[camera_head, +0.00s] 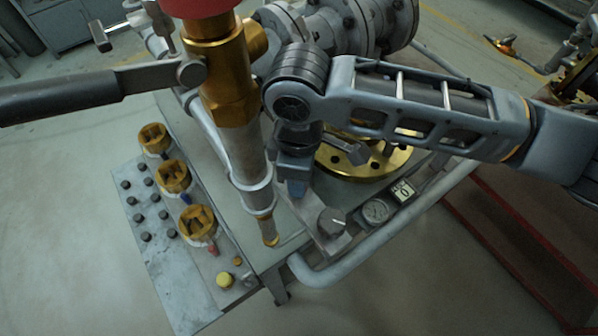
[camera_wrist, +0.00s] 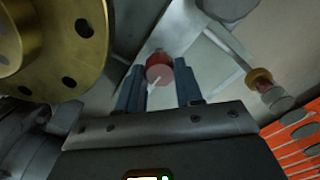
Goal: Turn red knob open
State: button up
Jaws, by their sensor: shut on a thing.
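The red knob (camera_wrist: 159,69) with a white pointer mark shows in the wrist view between the two blue fingers of my gripper (camera_wrist: 158,88). The fingers stand on either side of it and are shut on it. In the head view my gripper (camera_head: 297,187) points down at the panel between the grey-and-gold upright pipe and the brass flange. I cannot make out the red knob there; my gripper seems to hide it. A dark knob (camera_head: 332,222) with a white line sits on the panel to the right of my gripper.
A brass flange (camera_head: 365,158) lies close behind my gripper; a brass disc also shows in the wrist view (camera_wrist: 62,35). An upright pipe (camera_head: 240,150) stands close on the left. A gauge (camera_head: 377,210) and small display (camera_head: 403,191) sit to the right.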

jog(key=shift+n, duration=0.4)
jog(key=shift+c, duration=0.3)
jog(key=n, duration=0.8)
jog(key=n+b, duration=0.1)
jog(key=n, duration=0.4)
jog(key=shift+f, duration=0.1)
jog(key=shift+n+b, duration=0.8)
jog(key=shift+n, duration=1.2)
jog(key=o, duration=1)
jog(key=shift+o, duration=0.2)
jog(key=shift+r, duration=0.2)
